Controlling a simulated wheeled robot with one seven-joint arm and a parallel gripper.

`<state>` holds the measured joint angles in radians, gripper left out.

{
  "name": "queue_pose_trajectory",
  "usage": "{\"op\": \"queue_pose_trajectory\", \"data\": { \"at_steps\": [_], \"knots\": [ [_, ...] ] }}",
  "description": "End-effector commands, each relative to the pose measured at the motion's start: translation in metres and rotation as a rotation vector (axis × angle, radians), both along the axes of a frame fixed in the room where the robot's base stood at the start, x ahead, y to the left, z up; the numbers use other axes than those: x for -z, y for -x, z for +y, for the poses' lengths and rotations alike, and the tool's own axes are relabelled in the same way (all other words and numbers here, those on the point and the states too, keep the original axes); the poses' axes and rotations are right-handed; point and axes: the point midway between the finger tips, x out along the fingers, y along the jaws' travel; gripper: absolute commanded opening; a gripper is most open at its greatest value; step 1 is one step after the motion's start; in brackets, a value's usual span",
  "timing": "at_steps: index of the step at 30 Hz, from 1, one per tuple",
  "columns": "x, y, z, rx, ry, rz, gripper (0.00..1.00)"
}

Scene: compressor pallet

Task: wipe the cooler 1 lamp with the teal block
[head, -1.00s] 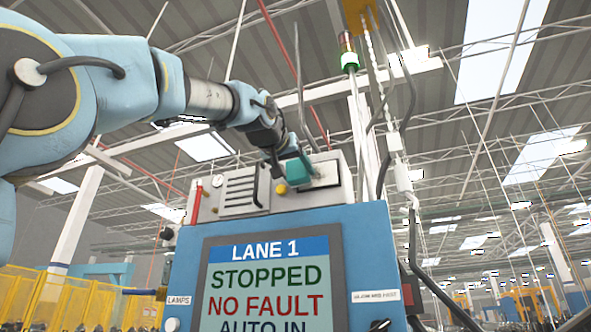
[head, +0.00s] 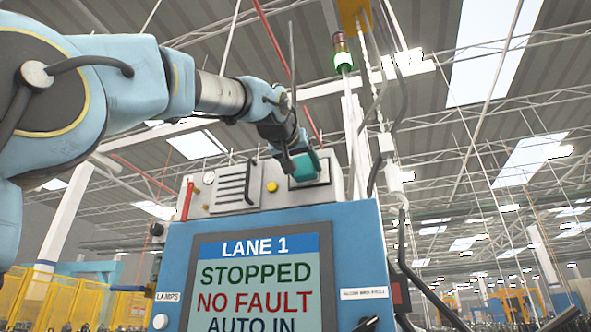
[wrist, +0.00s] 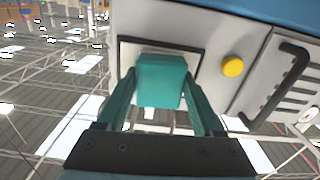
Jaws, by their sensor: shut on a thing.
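My gripper (head: 297,162) is shut on the teal block (head: 304,169), above the blue cabinet. In the wrist view the block (wrist: 160,82) sits between the two teal fingers, in front of a dark-framed rectangle on the pale grey unit. I cannot tell whether it touches that face. A yellow round cap (wrist: 232,66) lies just right of the frame in the wrist view; in the head view the cap (head: 272,186) is left of the block. No label names the cooler 1 lamp, so I cannot tell which part it is; the block hides part of the framed area.
The blue cabinet (head: 363,245) carries a lane screen (head: 255,285) and a "LAMPS" label (head: 168,297). A black handle (wrist: 283,80) juts from the grey unit beside the cap. A stack light (head: 343,60) glows green behind. Hoses and a post stand at the right.

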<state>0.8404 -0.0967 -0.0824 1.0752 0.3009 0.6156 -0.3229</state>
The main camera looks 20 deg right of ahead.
Motion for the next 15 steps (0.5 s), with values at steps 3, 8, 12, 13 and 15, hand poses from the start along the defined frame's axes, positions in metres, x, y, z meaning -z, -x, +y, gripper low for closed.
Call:
{"op": "queue_pose_trajectory", "data": {
  "at_steps": [3,8,12,13,15],
  "knots": [
    [0.0,0.002,-0.002,0.0,0.001,-0.001,0.24],
    [0.0,0.008,-0.009,0.002,0.0,0.0,0.24],
    [0.0,0.015,-0.018,0.001,0.0,0.0,0.24],
    [0.0,0.017,-0.02,0.001,0.001,-0.001,0.24],
    [0.0,0.021,-0.025,0.002,0.001,-0.001,0.24]
  ]
}}
